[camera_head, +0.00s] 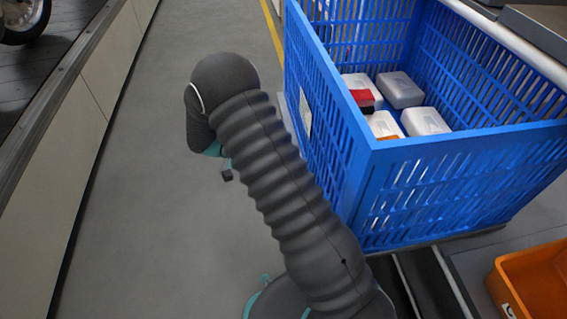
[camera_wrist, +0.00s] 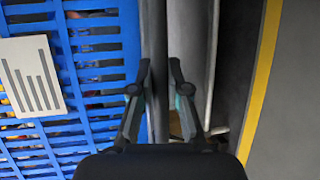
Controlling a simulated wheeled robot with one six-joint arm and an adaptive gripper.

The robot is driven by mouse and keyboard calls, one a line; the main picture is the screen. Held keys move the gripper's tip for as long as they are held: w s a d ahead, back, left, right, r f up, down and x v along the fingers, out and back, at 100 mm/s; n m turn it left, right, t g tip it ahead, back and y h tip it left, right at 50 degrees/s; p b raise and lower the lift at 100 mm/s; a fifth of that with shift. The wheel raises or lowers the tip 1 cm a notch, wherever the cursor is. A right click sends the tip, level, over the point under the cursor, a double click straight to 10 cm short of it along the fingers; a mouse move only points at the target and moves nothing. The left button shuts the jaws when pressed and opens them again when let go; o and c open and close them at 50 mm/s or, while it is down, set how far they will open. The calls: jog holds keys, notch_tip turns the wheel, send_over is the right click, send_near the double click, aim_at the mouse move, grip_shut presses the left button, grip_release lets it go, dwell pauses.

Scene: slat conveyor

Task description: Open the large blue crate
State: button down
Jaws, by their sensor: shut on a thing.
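The large blue crate (camera_head: 340,150) stands at the right in the head view. Its slatted walls are upright, its top is open, and several white packages (camera_head: 402,90) lie inside. In the wrist view its blue slatted wall (camera_wrist: 105,45) fills the left, with a pale label (camera_wrist: 33,78) on it. My gripper (camera_head: 227,175) is at the left of the crate in the head view, partly hidden by my arm. In the wrist view my gripper (camera_wrist: 161,75) is shut on a grey upright strip (camera_wrist: 154,30) beside the crate wall. Whether that strip belongs to the crate, I cannot tell.
An orange bin (camera_head: 535,285) is at the lower right. A pale panelled conveyor side (camera_head: 55,170) runs along the left. Grey floor (camera_head: 160,200) lies free between it and the crate, with a yellow line (camera_head: 272,30) at the top.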

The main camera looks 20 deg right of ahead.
jog(key=c, duration=1.1)
grip_release()
jog(key=shift+c, duration=0.2)
jog(key=v, duration=0.7)
jog(key=shift+a, duration=0.25)
jog(key=shift+w, duration=0.1)
